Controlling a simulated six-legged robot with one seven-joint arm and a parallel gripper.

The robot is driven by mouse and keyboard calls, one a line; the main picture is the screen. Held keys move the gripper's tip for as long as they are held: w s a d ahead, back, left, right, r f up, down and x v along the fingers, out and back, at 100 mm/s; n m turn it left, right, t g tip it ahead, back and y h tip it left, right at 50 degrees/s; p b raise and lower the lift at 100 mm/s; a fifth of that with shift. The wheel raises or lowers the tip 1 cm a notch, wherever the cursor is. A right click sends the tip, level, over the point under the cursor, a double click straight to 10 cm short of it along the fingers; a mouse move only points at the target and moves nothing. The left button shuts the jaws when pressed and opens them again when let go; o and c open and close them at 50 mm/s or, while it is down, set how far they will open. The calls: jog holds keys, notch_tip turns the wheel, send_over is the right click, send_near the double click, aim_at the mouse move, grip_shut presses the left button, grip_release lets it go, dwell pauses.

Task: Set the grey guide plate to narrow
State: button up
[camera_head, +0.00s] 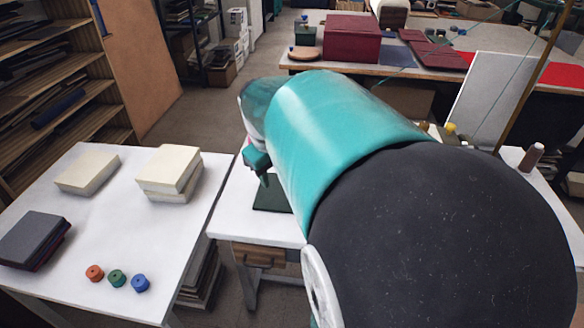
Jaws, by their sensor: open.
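My teal and black arm fills the middle and right of the view and covers much of the white work table (232,215). Part of my gripper (260,168) shows at the arm's far left side, above that table. It is open, and I see nothing held in it. A dark green flat piece (271,199) lies on the table below it, partly behind my arm. I cannot make out the grey guide plate or its setting; it may be hidden behind my arm.
A thread spool (531,157) stands at right. A red box (338,40) is on the back table.

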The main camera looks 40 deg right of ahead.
jog(key=s+d+f+g+y, duration=0.1)
jog(key=s+d+f, duration=0.1)
jog(key=d+f, duration=0.65)
jog(key=s+d+f+g+y, duration=0.1)
jog(key=d+f, duration=0.2)
jog(key=d, duration=1.1)
notch_tip(320, 180, down, 13)
jog(key=shift+d+f, duration=0.15)
jog(key=shift+f, duration=0.05)
jog(key=shift+c, duration=0.3)
grip_shut()
